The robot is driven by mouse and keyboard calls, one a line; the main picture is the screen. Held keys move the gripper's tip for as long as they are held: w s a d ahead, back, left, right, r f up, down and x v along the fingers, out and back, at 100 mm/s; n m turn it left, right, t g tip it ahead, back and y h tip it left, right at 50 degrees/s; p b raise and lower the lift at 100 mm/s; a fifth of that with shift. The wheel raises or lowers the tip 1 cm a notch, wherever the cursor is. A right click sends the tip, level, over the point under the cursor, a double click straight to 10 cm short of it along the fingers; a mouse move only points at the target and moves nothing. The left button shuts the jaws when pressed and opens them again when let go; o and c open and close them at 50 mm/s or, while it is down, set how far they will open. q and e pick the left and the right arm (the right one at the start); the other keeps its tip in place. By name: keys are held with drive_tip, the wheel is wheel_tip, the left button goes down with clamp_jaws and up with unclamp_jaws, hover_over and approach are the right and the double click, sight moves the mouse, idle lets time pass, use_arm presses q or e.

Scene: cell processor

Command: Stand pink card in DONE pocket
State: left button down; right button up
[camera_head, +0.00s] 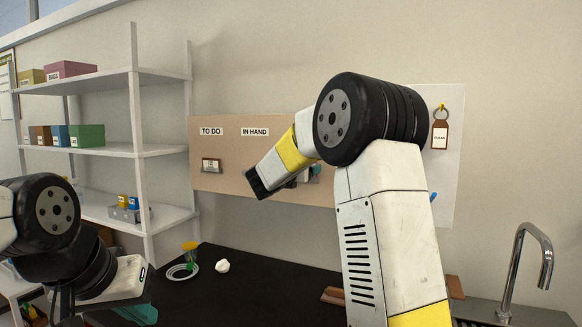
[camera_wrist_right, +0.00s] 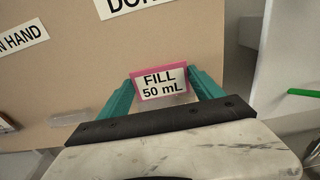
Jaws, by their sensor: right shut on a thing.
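The pink card (camera_wrist_right: 173,71), with a white "FILL 50 mL" label, is between the teal fingers of my right gripper (camera_wrist_right: 160,84) in the right wrist view. It is in front of the tan board (camera_wrist_right: 95,75), below the partly cut-off DONE label (camera_wrist_right: 130,6). The DONE pocket cannot be made out; whether the card touches it, I cannot tell. In the head view my right arm hides the DONE area and most of that gripper. My left gripper (camera_head: 142,314) is low at the left, over the dark counter; its fingers are mostly hidden.
The board carries TO DO (camera_head: 211,131) and IN HAND (camera_head: 255,132) labels, with a small card (camera_head: 211,165) under TO DO. A clear pocket (camera_wrist_right: 70,118) sits under IN HAND. The counter (camera_head: 250,275) holds a plate (camera_head: 183,272) and white lump (camera_head: 222,266). A tap (camera_head: 545,255) stands right.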

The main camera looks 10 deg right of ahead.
drive_tip(key=shift+f, duration=0.8)
idle(0.4)
drive_tip(key=o, duration=2.1)
drive_tip(key=shift+o, duration=0.2)
drive_tip(key=v, duration=0.7)
drive_tip(key=shift+s+a, duration=0.2)
drive_tip(key=shift+s, duration=0.15)
